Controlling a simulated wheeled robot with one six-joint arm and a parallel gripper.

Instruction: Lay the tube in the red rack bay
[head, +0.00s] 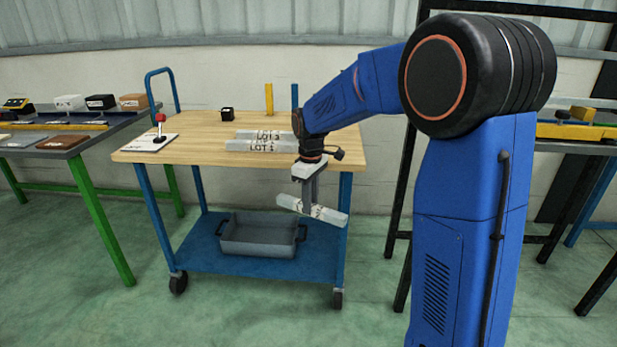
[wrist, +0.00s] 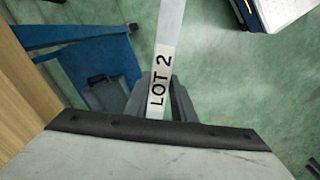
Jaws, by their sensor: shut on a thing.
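My gripper (head: 309,196) is shut around the middle of a pale grey square tube (head: 333,215), in front of the cart's right side and below its top. The tube tilts slightly, its right end lower in the head view. In the wrist view the tube (wrist: 169,35) runs up from between the fingers and its label reads LOT 2. Two more pale tubes (head: 247,146) lie side by side on the cart top, labelled LOT; their numbers are hard to read. I cannot make out a red rack bay in either view.
The wooden-topped cart (head: 190,152) carries a red-knobbed lever (head: 160,127), a black block (head: 227,114), and yellow (head: 269,98) and blue posts. A grey bin (head: 258,238) sits on its lower shelf. Benches flank it left (head: 62,142) and right. Green floor lies open in front.

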